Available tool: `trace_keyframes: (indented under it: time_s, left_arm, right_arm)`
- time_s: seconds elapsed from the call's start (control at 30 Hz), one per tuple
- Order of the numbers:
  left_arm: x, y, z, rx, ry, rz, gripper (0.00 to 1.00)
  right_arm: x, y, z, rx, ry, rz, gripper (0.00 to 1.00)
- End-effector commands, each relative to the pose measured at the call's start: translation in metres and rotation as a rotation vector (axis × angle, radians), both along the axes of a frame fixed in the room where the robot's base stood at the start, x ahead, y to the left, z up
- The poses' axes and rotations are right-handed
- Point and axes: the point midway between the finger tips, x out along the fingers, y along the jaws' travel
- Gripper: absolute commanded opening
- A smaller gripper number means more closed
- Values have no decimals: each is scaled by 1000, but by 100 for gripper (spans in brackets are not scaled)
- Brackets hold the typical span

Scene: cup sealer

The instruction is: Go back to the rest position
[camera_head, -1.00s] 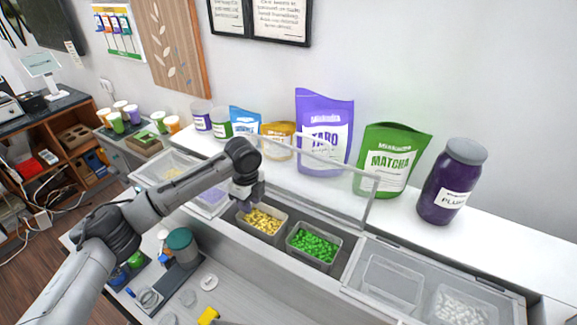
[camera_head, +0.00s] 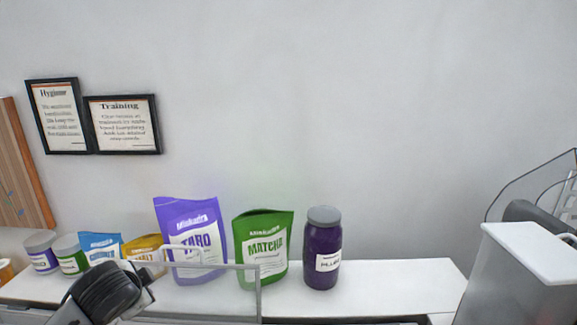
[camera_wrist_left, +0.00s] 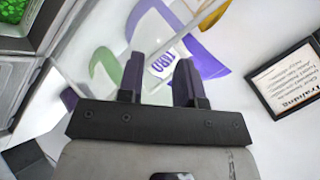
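My left gripper (camera_wrist_left: 158,72) shows in the left wrist view with its two dark fingers apart and nothing between them. The purple and white TARO bag (camera_wrist_left: 165,60) is seen beyond the fingers. In the head view my left arm comes in at the bottom left, a dark joint of it in front of the counter; its fingertips cannot be made out there. My right gripper is not in view.
A white shelf (camera_head: 400,280) bears the TARO bag (camera_head: 190,240), green MATCHA bag (camera_head: 263,245), purple PLUM jar (camera_head: 322,250) and smaller packs. A white machine (camera_head: 530,255) is at right. Green pieces (camera_wrist_left: 14,10) show in the wrist view.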

Motion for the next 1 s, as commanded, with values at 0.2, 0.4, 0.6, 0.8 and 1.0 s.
trace_keyframes:
  time_s: [0.2, 0.4, 0.6, 0.8, 1.0]
  left_arm:
    - [-32, -67, 28, -140, -278, -27, 33]
    - [-78, -97, 11, -279, -377, -22, 33]
    - [-133, -102, -34, -414, -350, 55, 33]
    - [-195, -101, -97, -531, -207, 168, 33]
    - [-266, -101, -171, -596, 13, 306, 33]
  right_arm:
    - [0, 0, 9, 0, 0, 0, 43]
    - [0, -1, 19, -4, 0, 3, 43]
    - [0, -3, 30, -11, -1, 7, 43]
    - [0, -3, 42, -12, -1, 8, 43]
    - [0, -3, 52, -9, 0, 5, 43]
